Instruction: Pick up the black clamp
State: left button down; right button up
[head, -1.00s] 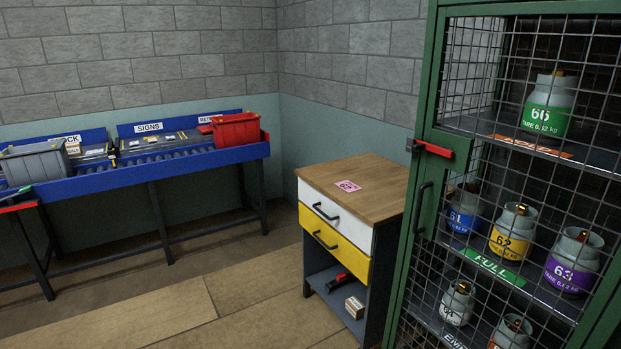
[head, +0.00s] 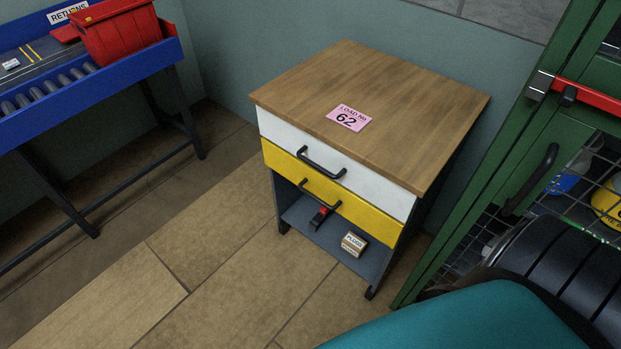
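A small black object with a red part (head: 320,217) lies on the open lower shelf (head: 345,266) of a wooden-topped cabinet. It may be the black clamp, but it is too small to tell its shape for sure. The yellow drawer above partly overhangs it. No other clamp shows. Neither of my grippers is in view. A teal and black part of my own arm fills the lower right corner, apart from the cabinet.
The cabinet top (head: 390,100) bears only a pink card (head: 348,118) reading 62. A small box (head: 354,244) sits on the shelf. A green cage (head: 480,170) with a red latch (head: 590,98) stands right. A blue bench (head: 150,62) with a red bin (head: 120,35) stands left. Floor between is clear.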

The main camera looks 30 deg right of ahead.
aim_at(323, 212)
jog(key=i+j+z, duration=0.1)
jog(key=i+z, duration=0.4)
jog(key=i+j+z, duration=0.3)
jog(key=i+z, duration=0.2)
jog(key=i+j+z, duration=0.35)
jog(key=j+z, duration=0.15)
jog(key=i+j+z, duration=0.3)
jog(key=j+z, duration=0.2)
jog(key=i+j+z, duration=0.15)
jog(key=j+z, duration=0.3)
jog(key=j, duration=0.3)
